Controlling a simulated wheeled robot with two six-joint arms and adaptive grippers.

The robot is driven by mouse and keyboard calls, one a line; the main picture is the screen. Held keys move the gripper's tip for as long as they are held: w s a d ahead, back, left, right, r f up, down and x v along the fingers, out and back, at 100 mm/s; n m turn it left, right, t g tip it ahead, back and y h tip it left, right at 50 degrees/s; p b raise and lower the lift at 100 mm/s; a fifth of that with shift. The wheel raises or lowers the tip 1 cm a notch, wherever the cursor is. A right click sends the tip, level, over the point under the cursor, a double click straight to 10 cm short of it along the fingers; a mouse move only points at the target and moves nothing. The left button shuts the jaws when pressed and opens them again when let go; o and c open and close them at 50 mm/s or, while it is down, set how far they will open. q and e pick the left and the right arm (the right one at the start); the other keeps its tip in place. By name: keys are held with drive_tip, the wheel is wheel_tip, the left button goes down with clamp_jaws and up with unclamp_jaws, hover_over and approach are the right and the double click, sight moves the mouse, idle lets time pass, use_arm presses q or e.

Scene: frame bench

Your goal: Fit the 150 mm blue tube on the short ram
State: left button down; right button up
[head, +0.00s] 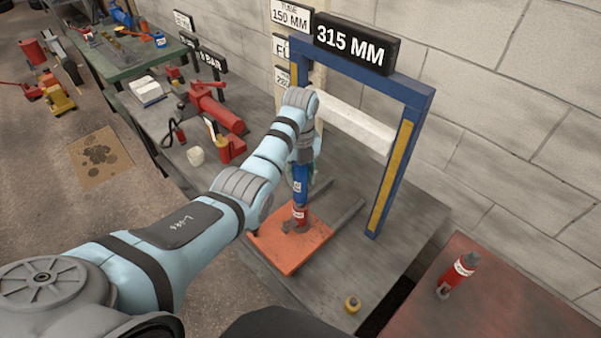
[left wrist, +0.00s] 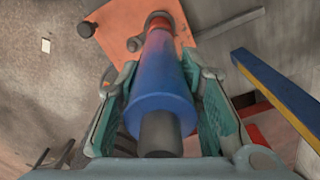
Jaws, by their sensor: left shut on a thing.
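The blue tube (head: 297,183) is upright in my left gripper (head: 304,160), below the wrist. In the left wrist view, the tube (left wrist: 160,85) lies between the teal finger pads of the left gripper (left wrist: 165,75), and a grey cylinder (left wrist: 160,132) shows at its near end. The short red ram (head: 300,214) stands on the orange plate (head: 277,260), directly under the tube and in line with it. The tube's lower end meets the ram's red top; I cannot tell if it is seated. My right gripper is out of view.
A blue frame (head: 396,170) with a white crossbar (head: 350,125) and a 315 MM sign (head: 350,46) stands behind and right. A yellow ring (head: 352,304) lies on the front bench. Red tools (head: 215,110) lie left.

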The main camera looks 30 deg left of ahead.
use_arm(q)
drive_tip(key=shift+f+b, duration=0.4)
drive_tip(key=shift+f, duration=0.65)
drive_tip(key=c, duration=1)
unclamp_jaws()
drive_tip(key=shift+c, duration=0.2)
wheel_tip(320, 180, up, 8)
drive_tip(key=shift+s+f, duration=0.1)
drive_tip(key=shift+f, duration=0.1)
drive_tip(key=shift+f, duration=0.1)
